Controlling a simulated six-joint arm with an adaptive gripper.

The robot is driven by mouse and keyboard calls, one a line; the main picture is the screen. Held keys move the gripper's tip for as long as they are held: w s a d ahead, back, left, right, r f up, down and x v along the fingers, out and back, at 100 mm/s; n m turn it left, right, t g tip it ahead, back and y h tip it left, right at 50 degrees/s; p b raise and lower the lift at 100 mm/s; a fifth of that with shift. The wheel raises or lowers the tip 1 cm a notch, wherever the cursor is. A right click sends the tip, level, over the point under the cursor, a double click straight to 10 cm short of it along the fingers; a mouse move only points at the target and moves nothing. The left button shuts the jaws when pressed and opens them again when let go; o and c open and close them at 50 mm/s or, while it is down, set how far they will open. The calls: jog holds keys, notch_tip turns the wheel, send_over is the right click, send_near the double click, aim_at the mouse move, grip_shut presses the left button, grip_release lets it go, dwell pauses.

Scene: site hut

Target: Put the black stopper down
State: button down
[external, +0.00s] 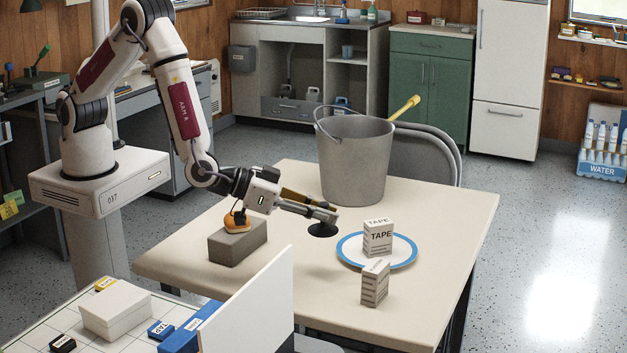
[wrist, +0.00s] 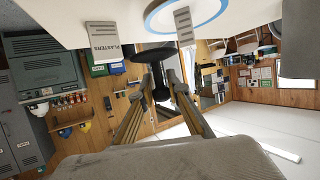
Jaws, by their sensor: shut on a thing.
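The black stopper (external: 323,230) is a dark disc with a short stem. My gripper (external: 335,213) is shut on it and holds it over the table (external: 255,290), left of the plate. In the wrist view the stopper (wrist: 155,54) shows between the tips of my gripper (wrist: 160,86). From the external view I cannot tell clearly whether the disc touches the table top or hangs just above it.
A blue-rimmed plate (external: 347,252) carries a tape box (external: 378,238). Another small box (external: 375,283) stands in front of it. A grey bucket (external: 355,165) stands behind. A grey block (external: 238,242) with an orange item (external: 236,222) is at left. The table's right side is clear.

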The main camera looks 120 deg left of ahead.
jog(key=s+a+n+g+y, duration=0.15)
jog(key=s+a, duration=0.25)
jog(key=a, duration=0.7)
jog(key=s+a+n+g+y, duration=0.4)
jog(key=s+a+n+g, duration=0.1)
jog(key=s+a, duration=1.3)
jog(key=shift+s+n, duration=0.45)
jog(key=shift+s, duration=0.6)
jog(key=shift+f, duration=0.2)
jog(key=shift+f, duration=2.8)
jog(key=shift+f, duration=0.1)
jog(key=shift+f, duration=2)
jog(key=shift+f, duration=0.15)
